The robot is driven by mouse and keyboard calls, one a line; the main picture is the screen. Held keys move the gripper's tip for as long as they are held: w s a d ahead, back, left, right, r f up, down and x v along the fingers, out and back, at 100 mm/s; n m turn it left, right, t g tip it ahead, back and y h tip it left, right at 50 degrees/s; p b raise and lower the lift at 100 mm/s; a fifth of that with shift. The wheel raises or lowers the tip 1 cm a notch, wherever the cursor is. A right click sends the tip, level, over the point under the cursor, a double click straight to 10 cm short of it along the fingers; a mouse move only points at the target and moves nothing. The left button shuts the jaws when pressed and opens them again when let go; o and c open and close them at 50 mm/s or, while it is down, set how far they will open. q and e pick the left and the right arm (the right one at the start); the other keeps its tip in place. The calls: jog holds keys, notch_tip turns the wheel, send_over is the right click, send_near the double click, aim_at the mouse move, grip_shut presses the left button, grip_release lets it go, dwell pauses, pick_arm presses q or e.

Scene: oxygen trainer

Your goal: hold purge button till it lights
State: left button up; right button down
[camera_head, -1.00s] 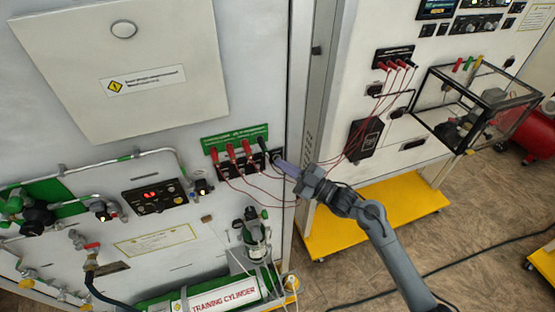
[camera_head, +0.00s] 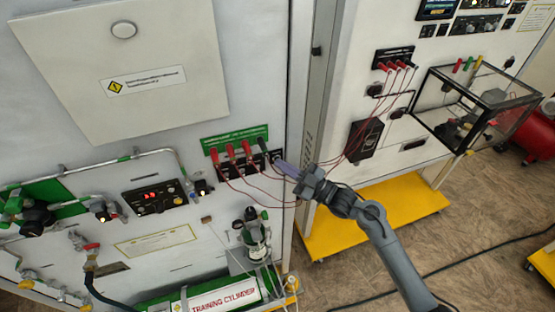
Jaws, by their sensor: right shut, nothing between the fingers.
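My right gripper (camera_head: 279,164) is shut and empty. Its fingertips are at the right end of the black socket strip (camera_head: 240,167) under the green label plate (camera_head: 234,139) on the left cabinet. The fingertips are against or very near the panel; I cannot tell whether they touch it. I cannot pick out the purge button for sure; the fingers may cover it, and no lit button shows at the fingertips. My left gripper is not in view.
Red plugs (camera_head: 230,150) with thin red cables sit left of my right gripper, and some cables pass by it. A small red-lit display box (camera_head: 155,197) and a training cylinder (camera_head: 224,294) are on the left cabinet. A glass case (camera_head: 475,105) stands out from the right cabinet.

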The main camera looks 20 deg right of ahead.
jog(key=shift+s+p, duration=0.6)
jog(key=shift+s, duration=0.15)
jog(key=s+p, duration=0.3)
jog(key=s, duration=0.2)
dwell(0.5)
dwell(0.3)
